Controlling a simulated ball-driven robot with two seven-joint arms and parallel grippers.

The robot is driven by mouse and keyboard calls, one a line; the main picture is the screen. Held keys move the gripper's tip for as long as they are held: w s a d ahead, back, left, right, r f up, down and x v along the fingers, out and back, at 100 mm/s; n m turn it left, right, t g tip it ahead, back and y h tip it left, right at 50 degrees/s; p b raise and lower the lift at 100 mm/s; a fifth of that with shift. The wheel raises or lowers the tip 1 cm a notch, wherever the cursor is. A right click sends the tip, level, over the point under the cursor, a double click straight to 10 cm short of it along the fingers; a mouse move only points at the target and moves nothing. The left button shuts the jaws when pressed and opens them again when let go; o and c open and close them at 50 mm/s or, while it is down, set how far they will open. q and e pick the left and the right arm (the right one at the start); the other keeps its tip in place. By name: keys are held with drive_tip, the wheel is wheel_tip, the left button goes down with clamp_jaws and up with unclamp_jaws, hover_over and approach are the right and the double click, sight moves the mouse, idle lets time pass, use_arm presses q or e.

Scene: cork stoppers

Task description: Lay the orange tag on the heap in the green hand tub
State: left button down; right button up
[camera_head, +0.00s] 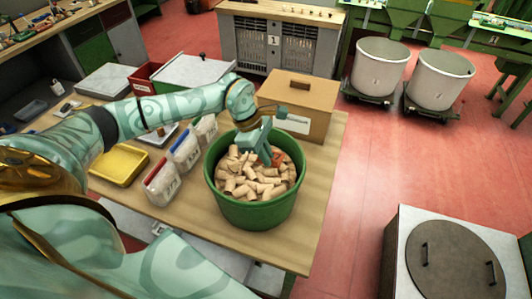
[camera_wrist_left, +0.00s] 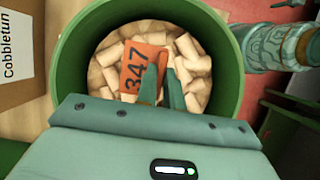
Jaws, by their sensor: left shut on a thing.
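The green hand tub (camera_head: 252,214) stands on the wooden table, filled with a heap of pale corks (camera_head: 243,188). My left gripper (camera_head: 267,156) reaches down inside the tub's rim, at its far side. It is shut on the orange tag (camera_head: 278,157), which shows only as a small patch in the head view. I cannot tell whether the tag touches the corks. My right gripper is not in view.
A cardboard box (camera_head: 312,98) stands close behind the tub. Labelled clear containers (camera_head: 162,184) and a yellow tray (camera_head: 119,166) stand to its left. The table's right edge is near the tub, with a strip of bare wood (camera_head: 312,200) between.

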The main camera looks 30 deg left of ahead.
use_arm(q)
drive_tip(key=shift+f+b, duration=1.3)
drive_tip(key=shift+f, duration=0.6)
drive_tip(key=c, duration=1.5)
unclamp_jaws()
drive_tip(key=shift+o, duration=0.2)
drive_tip(key=shift+r, duration=0.1)
drive_tip(key=v, duration=1.6)
